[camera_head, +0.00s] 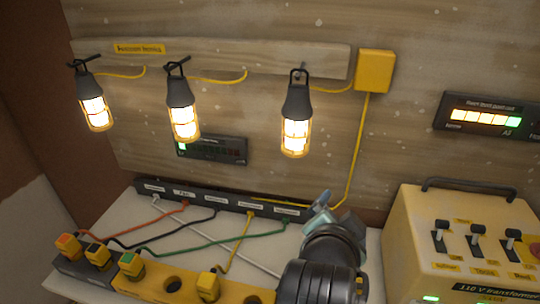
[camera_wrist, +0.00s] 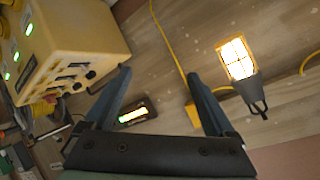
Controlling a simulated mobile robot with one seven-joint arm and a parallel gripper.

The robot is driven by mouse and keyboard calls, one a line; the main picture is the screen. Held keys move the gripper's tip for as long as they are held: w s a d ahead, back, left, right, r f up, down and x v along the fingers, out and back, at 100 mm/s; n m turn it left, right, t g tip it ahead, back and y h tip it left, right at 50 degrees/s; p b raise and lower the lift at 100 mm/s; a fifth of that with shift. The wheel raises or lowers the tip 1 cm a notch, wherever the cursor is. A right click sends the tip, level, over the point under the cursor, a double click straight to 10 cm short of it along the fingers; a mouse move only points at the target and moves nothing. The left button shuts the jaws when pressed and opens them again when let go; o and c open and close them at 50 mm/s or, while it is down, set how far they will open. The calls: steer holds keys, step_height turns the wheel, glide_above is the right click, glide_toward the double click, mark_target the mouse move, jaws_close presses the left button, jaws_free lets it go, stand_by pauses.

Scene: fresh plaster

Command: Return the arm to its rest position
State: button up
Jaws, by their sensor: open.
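My arm rises from the bottom of the head view, right of centre, in front of the bench. My gripper (camera_head: 335,212) is at its upper end, between the socket strip and the yellow transformer box. In the wrist view my gripper (camera_wrist: 161,76) shows two blue-grey fingers spread wide apart. Nothing is held between them. Behind them are the wooden wall and a lit indicator panel (camera_wrist: 134,113). The lower part of my arm is cut off by the head view's edge.
Three lit caged lamps (camera_head: 184,115) hang from a wooden rail (camera_head: 225,57). A dark socket strip (camera_head: 222,200) with coloured cables crosses the bench (camera_head: 110,220). The yellow transformer box (camera_head: 415,225) stands right of my arm. A yellow junction box (camera_head: 375,70) is on the wall above.

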steer(key=w+a+r+n+t, duration=0.1)
steer(key=a+r+n+t, duration=0.15)
steer(key=r, duration=0.45)
steer(key=w+a+r+n+t, duration=0.1)
steer(key=a+r+t, duration=0.15)
steer(key=r, duration=0.35)
steer(key=s+a+r+n+t+y, duration=0.2)
steer(key=s+a+r+n+t, duration=0.1)
steer(key=r, duration=0.9)
steer(key=s+a+r+n+t+y, duration=0.3)
steer(key=s+r+t, duration=0.5)
steer(key=r, duration=0.5)
steer(key=shift+s+a+r+n, duration=0.2)
steer(key=shift+s+a+n, duration=0.5)
steer(key=shift+s+n, duration=0.4)
